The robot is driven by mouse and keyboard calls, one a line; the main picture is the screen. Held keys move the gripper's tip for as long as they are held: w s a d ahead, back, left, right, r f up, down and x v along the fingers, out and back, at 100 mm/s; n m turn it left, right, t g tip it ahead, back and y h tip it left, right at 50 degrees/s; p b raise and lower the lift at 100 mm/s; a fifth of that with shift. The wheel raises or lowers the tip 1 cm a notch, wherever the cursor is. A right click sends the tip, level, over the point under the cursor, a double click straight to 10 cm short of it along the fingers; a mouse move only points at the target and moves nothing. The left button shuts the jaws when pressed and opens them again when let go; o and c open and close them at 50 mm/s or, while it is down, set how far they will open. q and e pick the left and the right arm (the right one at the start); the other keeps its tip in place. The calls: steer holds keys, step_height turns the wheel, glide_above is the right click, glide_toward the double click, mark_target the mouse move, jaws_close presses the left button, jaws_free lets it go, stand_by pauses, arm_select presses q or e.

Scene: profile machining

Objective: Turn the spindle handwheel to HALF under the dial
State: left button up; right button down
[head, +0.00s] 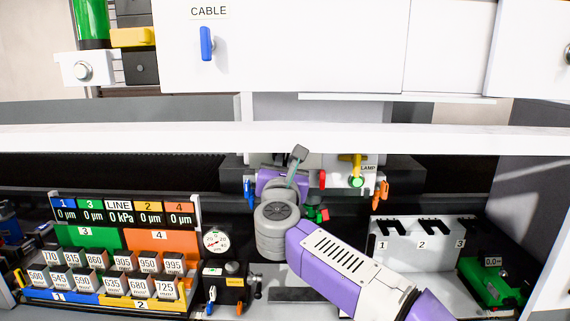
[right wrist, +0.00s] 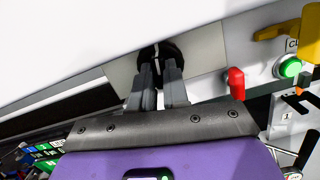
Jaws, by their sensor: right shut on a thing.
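In the right wrist view, a round black handwheel (right wrist: 174,52) with a white mark on its face sits on a pale plate below a white housing. The two grey fingers of my right gripper (right wrist: 159,85) reach up to it and are shut on it. Their tips hide part of the wheel. In the head view, my right gripper (head: 298,156) is at the middle of the machine, and my wrist hides the handwheel. I cannot read a HALF mark or a dial above the wheel in either view. My left gripper is not in view.
A green-lit button (head: 356,182), a yellow lever (head: 357,163) and a red lever (right wrist: 236,81) are close on the right. A rack of numbered blocks (head: 109,262) and a round gauge (head: 216,241) stand left. A white slotted holder (head: 420,262) is at right.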

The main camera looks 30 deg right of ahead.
steer(key=shift+w+f+m+b, duration=0.1)
steer(key=shift+f+m+b, duration=0.1)
steer(key=shift+m+b, duration=0.9)
steer(key=shift+a+r+m+h, duration=0.1)
steer(key=shift+m+h, duration=0.2)
steer(key=shift+m, duration=0.2)
steer(key=shift+m+g+b, duration=0.4)
steer(key=shift+m+b, duration=0.4)
steer(key=shift+m, duration=0.1)
steer(key=m+b, duration=0.1)
steer(key=m, duration=0.2)
steer(key=shift+h+b, duration=0.3)
steer(key=shift+b, duration=0.05)
steer(key=c, duration=1)
jaws_free()
steer(key=shift+r, duration=0.15)
